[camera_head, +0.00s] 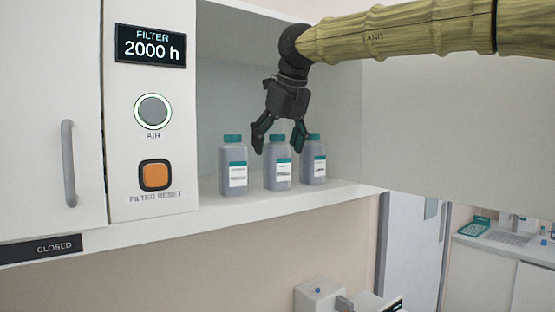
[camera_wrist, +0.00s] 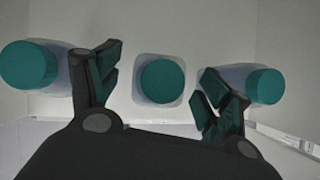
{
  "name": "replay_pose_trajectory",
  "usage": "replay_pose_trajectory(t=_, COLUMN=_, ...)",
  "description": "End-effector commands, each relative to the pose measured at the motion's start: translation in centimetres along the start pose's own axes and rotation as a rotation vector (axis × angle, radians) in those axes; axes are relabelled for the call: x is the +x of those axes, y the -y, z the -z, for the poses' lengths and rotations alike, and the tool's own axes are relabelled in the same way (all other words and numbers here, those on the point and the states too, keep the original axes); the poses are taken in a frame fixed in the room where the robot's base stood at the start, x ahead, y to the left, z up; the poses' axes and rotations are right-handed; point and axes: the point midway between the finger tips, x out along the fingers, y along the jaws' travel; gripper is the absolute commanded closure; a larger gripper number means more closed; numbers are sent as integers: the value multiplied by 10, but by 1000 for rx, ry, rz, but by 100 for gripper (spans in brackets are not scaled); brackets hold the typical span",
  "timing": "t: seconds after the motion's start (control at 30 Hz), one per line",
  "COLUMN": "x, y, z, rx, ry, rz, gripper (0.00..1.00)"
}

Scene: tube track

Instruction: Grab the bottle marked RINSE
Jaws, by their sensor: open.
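Three grey bottles with teal caps and white labels stand upright in a row on the cabinet shelf: the left bottle (camera_head: 233,166), the middle bottle (camera_head: 278,164) and the right bottle (camera_head: 313,161). The label print is too small to read, so I cannot tell which is marked RINSE. My gripper (camera_head: 279,148) is open and points down over the middle bottle. In the wrist view, the middle bottle's cap (camera_wrist: 163,81) lies between the two fingers of my gripper (camera_wrist: 160,80). The left cap (camera_wrist: 28,66) and right cap (camera_wrist: 266,86) lie outside the fingers.
The shelf (camera_head: 290,198) has a bare front edge. A panel left of the opening carries a FILTER display (camera_head: 151,45), an AIR button (camera_head: 153,110) and an orange FILTER RESET button (camera_head: 155,175). A closed door with a handle (camera_head: 68,163) stands further left.

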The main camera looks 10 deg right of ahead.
Motion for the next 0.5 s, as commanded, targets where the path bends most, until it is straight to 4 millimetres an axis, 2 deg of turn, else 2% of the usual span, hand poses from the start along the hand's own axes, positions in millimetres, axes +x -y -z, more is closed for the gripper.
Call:
replay_pose_trajectory(t=0.3, x=29, y=0, z=-2, rx=0, ry=-1, rz=1, gripper=22)
replay_pose_trajectory(t=0.5, x=33, y=0, z=-1, rx=0, ry=1, rz=0, gripper=22)
